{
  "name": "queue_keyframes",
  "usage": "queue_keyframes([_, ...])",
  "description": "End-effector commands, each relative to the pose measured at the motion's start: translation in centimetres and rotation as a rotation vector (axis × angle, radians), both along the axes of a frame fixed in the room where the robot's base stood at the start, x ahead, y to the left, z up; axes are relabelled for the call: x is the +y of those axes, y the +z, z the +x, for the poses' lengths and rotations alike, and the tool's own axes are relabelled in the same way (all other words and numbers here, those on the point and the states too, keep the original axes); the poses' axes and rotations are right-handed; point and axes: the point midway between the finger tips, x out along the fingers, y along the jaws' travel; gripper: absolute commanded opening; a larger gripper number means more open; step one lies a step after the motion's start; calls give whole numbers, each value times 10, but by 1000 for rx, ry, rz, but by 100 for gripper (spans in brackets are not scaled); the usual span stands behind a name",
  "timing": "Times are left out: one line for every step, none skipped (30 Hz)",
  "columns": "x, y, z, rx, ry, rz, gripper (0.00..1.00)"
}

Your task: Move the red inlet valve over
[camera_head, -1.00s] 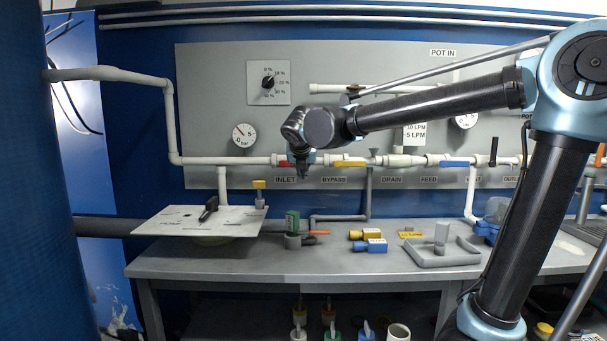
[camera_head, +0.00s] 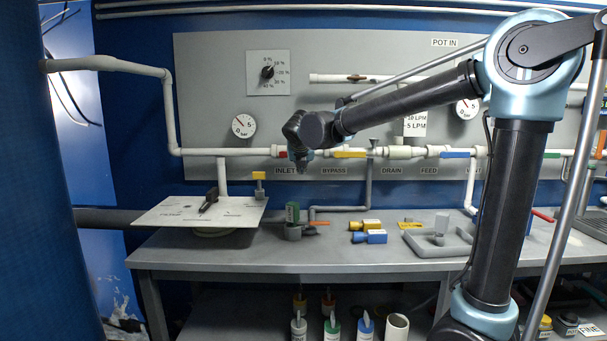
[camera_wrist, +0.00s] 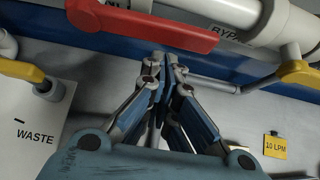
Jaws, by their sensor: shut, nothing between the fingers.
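The red inlet valve handle (camera_wrist: 140,25) lies across the top of the wrist view, on the white pipe. In the head view a small part of the red handle (camera_head: 282,154) shows just left of my gripper, above the INLET label; the rest is hidden behind my wrist. My gripper (camera_head: 303,170) points down in front of the pipe. In the wrist view the fingertips of my gripper (camera_wrist: 162,62) are together and empty, just below the red handle in the picture. I cannot tell whether they touch it.
The yellow bypass handle (camera_head: 350,155) is close on the right; the blue handle (camera_head: 454,155) is farther right. A white board (camera_head: 240,213) marked WASTE in the wrist view lies below left. A green block (camera_head: 292,212) stands on the bench (camera_head: 330,258) below my gripper.

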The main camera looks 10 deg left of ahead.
Motion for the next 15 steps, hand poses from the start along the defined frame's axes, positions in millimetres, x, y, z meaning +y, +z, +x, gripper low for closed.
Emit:
queue_keyframes([0, 4, 0, 0, 0, 0, 0])
queue_keyframes([0, 6, 0, 0, 0, 0, 0])
queue_keyframes([0, 9, 0, 0, 0, 0, 0])
queue_keyframes([0, 10, 0, 0, 0, 0, 0])
queue_keyframes([0, 11, 0, 0, 0, 0, 0])
queue_keyframes([0, 12, 0, 0, 0, 0, 0])
queue_keyframes([0, 13, 0, 0, 0, 0, 0])
queue_keyframes([0, 13, 0, 0, 0, 0, 0])
queue_keyframes([0, 14, 0, 0, 0, 0, 0])
queue_keyframes([0, 14, 0, 0, 0, 0, 0])
queue_keyframes([0, 14, 0, 0, -1, -1, 0])
queue_keyframes([0, 14, 0, 0, -1, -1, 0])
queue_keyframes([0, 14, 0, 0, -1, 0, 0])
queue_keyframes([-1, 14, 0, 0, -1, 0, 0])
queue_keyframes([-1, 14, 0, 0, -1, 0, 0])
